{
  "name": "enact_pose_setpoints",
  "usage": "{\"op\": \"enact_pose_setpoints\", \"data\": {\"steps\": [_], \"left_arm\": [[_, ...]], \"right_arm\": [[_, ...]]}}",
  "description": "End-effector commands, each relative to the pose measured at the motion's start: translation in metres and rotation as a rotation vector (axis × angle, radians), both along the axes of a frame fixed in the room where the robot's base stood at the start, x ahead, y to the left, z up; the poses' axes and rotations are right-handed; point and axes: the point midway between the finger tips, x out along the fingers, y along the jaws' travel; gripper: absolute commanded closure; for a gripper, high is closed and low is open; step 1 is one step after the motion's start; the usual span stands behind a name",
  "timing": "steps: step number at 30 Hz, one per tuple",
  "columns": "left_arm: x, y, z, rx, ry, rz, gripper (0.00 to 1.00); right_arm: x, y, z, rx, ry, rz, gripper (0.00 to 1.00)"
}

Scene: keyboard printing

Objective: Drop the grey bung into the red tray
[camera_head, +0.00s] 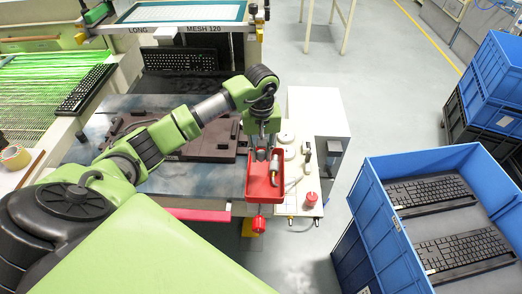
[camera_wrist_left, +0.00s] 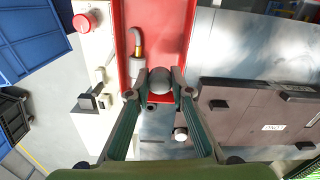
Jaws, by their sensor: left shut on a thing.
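The grey bung (camera_wrist_left: 160,80) is a rounded grey piece held between the fingertips of my left gripper (camera_wrist_left: 160,86) in the left wrist view. In the head view the left gripper (camera_head: 262,148) points down at the far end of the red tray (camera_head: 261,191), with the bung (camera_head: 261,155) at its tips. The gripper is shut on the bung. The red tray also fills the top middle of the left wrist view (camera_wrist_left: 170,32). The height of the bung over the tray is hard to tell. My right gripper is not in view.
A metal fitting with an orange part (camera_head: 273,180) lies in the tray. A white bench unit (camera_head: 306,178) with a red knob (camera_head: 311,198) stands right of it. A dark fixture (camera_head: 213,144) lies to the left. A blue crate (camera_head: 378,222) holding keyboards stands at the right.

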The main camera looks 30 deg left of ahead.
Motion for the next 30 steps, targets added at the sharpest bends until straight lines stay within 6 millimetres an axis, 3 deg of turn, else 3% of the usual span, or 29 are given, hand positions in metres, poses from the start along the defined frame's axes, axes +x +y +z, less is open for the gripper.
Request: {"op": "enact_pose_setpoints", "data": {"steps": [5, 6, 8, 20, 23, 30], "left_arm": [[0.0, 0.0, 0.0, 0.0, 0.0, 0.0, 1.0], [0.0, 0.0, 0.0, 0.0, 0.0, 0.0, 0.74], [0.0, 0.0, 0.0, 0.0, 0.0, 0.0, 0.6], [0.0, 0.0, 0.004, 0.0, -0.001, 0.0, 0.6], [0.001, 0.001, 0.016, 0.001, -0.004, 0.001, 0.6], [0.001, 0.001, 0.066, 0.002, -0.005, 0.0, 0.6]], "right_arm": [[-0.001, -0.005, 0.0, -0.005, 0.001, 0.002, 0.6], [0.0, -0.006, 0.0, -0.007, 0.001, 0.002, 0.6], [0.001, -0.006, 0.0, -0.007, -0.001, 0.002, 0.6], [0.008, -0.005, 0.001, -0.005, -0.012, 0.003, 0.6], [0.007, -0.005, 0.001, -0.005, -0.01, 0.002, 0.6], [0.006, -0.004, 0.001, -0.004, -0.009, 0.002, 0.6]]}}
